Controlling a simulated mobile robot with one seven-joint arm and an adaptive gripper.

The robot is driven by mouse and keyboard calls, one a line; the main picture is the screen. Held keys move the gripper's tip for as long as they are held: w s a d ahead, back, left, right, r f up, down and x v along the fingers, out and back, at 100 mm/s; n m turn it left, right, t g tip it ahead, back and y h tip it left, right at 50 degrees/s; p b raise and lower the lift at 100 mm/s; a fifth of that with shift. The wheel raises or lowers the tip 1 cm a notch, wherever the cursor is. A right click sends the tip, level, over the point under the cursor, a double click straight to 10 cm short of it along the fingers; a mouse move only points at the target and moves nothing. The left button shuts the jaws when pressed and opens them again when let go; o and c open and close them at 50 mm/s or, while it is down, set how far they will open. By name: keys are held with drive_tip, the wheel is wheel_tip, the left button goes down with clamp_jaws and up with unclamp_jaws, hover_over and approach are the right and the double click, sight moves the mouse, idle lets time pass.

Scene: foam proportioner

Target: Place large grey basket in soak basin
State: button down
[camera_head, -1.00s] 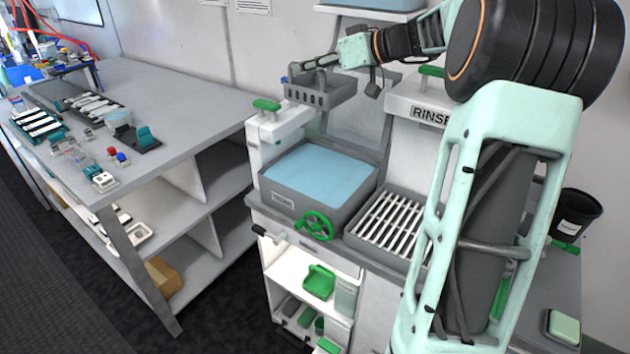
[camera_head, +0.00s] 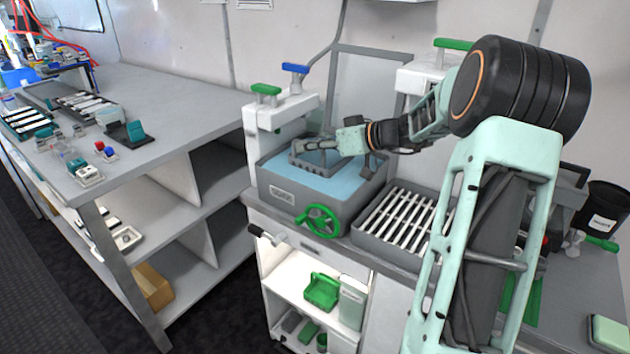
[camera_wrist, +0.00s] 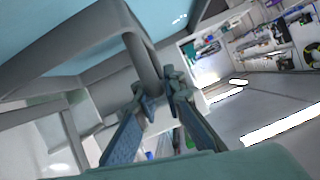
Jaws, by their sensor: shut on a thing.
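The large grey basket (camera_head: 313,167) is inside the rim of the soak basin (camera_head: 283,194), toward its back, low at the blue liquid. I cannot tell whether it rests on the bottom. My gripper (camera_head: 302,146) reaches in from the right above the basin and is shut on the grey basket. In the wrist view, my fingers (camera_wrist: 161,98) close on a grey bar of the basket (camera_wrist: 140,45), with blue liquid behind it. My gripper and arm hide part of the basket and the basin's back right.
A slatted drain rack (camera_head: 398,218) sits right of the basin. A green handwheel (camera_head: 321,221) is on the basin's front. A post with green and blue handles (camera_head: 266,90) stands behind left. A grey workbench (camera_head: 160,110) with small parts is at left.

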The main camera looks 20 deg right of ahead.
sight(299, 171)
wheel_tip(299, 171, down, 7)
drive_tip(key=shift+f, duration=0.15)
idle(0.4)
drive_tip(key=c, duration=2.5)
unclamp_jaws()
drive_tip(key=o, duration=0.5)
drive_tip(key=v, duration=1.2)
